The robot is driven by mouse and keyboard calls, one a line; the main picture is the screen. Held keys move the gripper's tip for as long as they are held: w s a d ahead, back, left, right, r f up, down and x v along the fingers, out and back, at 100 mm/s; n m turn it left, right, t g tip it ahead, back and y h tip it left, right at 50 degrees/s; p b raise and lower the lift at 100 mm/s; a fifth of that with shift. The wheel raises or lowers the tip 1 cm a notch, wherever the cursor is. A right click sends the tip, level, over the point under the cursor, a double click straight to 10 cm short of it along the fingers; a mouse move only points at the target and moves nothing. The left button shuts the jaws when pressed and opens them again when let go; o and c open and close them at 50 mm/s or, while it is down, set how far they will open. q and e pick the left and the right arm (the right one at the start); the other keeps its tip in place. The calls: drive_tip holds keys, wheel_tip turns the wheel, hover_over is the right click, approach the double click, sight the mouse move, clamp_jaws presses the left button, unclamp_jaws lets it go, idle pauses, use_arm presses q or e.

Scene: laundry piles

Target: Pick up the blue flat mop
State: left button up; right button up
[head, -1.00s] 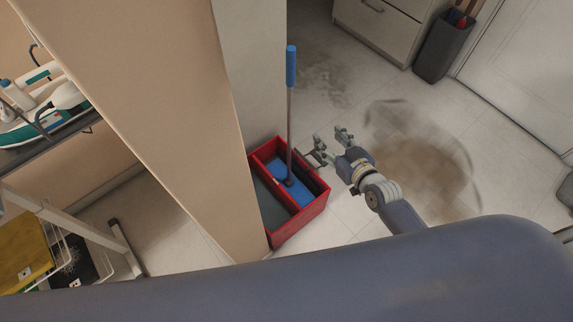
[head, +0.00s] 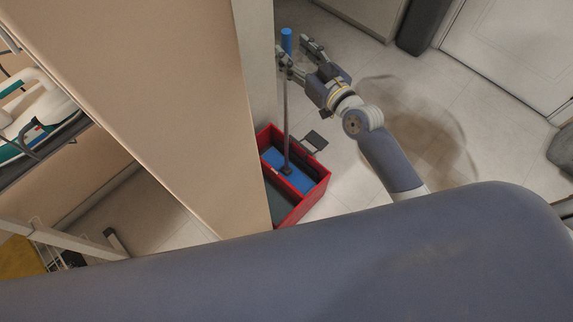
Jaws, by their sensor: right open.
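The blue flat mop (head: 287,125) stands upright in a red bucket (head: 318,187) with two compartments. Its flat blue head lies in the right, farther compartment. Its thin grey pole rises to a blue handle grip (head: 287,38), partly hidden by my gripper. My right gripper (head: 294,50) is open at the upper part of the pole, just below the blue grip. One finger overlaps the pole in the picture; the other is to its right. I cannot tell whether they touch. My left gripper is out of view.
A beige wall end (head: 190,90) stands close to the left of the bucket. An ironing board (head: 40,140) with an iron is at the far left. A dark bin (head: 416,25) and white door (head: 510,50) are at the back right.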

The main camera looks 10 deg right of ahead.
sight(290, 42)
drive_tip(key=x, duration=0.2)
drive_tip(key=b+x, duration=0.1)
drive_tip(key=x, duration=0.1)
drive_tip(key=shift+w+f, duration=0.1)
drive_tip(key=shift+f, duration=0.15)
drive_tip(key=shift+d+r, duration=0.1)
drive_tip(key=shift+c, duration=1.1)
clamp_jaws()
drive_tip(key=shift+r, duration=0.1)
drive_tip(key=shift+r, duration=0.1)
drive_tip(key=shift+r+p, duration=0.35)
drive_tip(key=shift+r, duration=0.35)
wheel_tip(290, 42, up, 26)
drive_tip(key=p, duration=0.2)
drive_tip(key=shift+r+p, duration=0.2)
drive_tip(key=shift+p, duration=0.15)
drive_tip(key=shift+f, duration=0.1)
